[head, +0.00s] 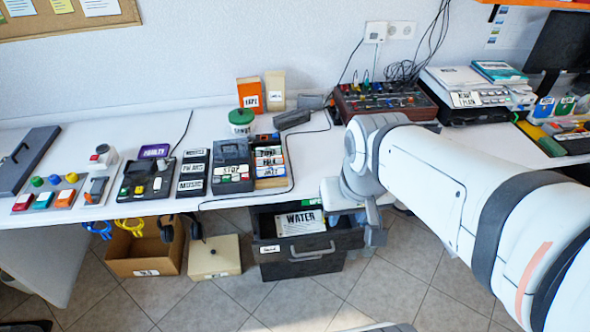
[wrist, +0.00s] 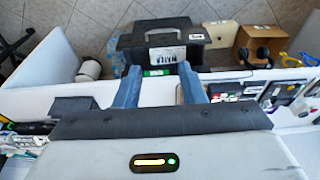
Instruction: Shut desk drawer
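The desk drawer (head: 343,240) is dark and stands pulled out below the front edge of the white desk. Its front carries a grey handle and a small white label. A paper marked WATER (head: 301,222) and a green-edged item show inside it. In the wrist view the drawer (wrist: 131,42) lies beyond my fingertips, with its handle on the far side. My gripper (head: 374,228) is at the drawer's right end in the head view. Its two fingers (wrist: 158,70) are apart with nothing held between them. I cannot tell whether a finger touches the drawer.
The desk (head: 330,165) carries control boxes, a green-lidded jar (head: 242,122) and a mixer (head: 385,102) with cables. A cardboard box (head: 145,250) and a beige box (head: 214,257) stand on the floor left of the drawer. Tiled floor is clear in front of it.

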